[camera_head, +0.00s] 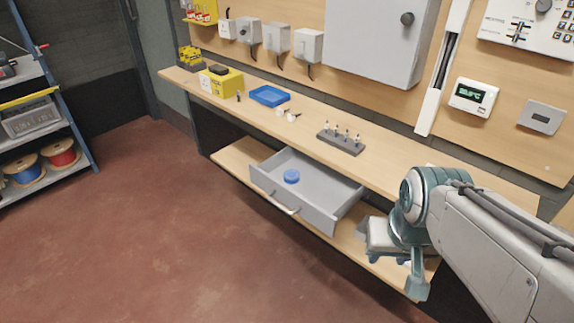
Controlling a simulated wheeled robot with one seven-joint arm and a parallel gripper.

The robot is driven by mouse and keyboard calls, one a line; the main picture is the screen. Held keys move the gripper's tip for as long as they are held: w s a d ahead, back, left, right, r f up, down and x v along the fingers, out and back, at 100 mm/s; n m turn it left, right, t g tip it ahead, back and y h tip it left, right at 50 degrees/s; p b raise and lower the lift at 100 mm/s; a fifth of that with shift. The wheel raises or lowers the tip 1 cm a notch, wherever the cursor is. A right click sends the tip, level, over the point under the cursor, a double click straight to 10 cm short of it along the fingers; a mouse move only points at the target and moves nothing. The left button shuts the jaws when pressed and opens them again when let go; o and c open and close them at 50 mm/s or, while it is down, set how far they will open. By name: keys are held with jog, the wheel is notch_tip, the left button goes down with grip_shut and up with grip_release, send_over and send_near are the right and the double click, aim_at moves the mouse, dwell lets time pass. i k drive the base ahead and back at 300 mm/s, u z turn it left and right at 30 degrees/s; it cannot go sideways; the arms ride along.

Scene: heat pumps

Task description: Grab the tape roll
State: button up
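A small round blue item (291,176), which looks like the tape roll, lies in the open grey drawer (332,189) under the workbench. It lies flat on the drawer floor, in its left part, with clear floor to its right. My gripper (416,288) is at the lower right, to the right of the drawer and apart from the tape roll. It points downward and is partly hidden by my arm, so I cannot tell its opening.
The workbench (400,160) above the drawer holds a dark rack with several small tools (341,143), a blue tray (269,96) and a yellow box (221,82). A lower shelf (236,157) runs beneath. Shelving with cable spools (61,155) stands at left. The red floor (150,240) is clear.

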aim_at(291, 177)
jog(key=u, duration=0.55)
jog(key=i, duration=1)
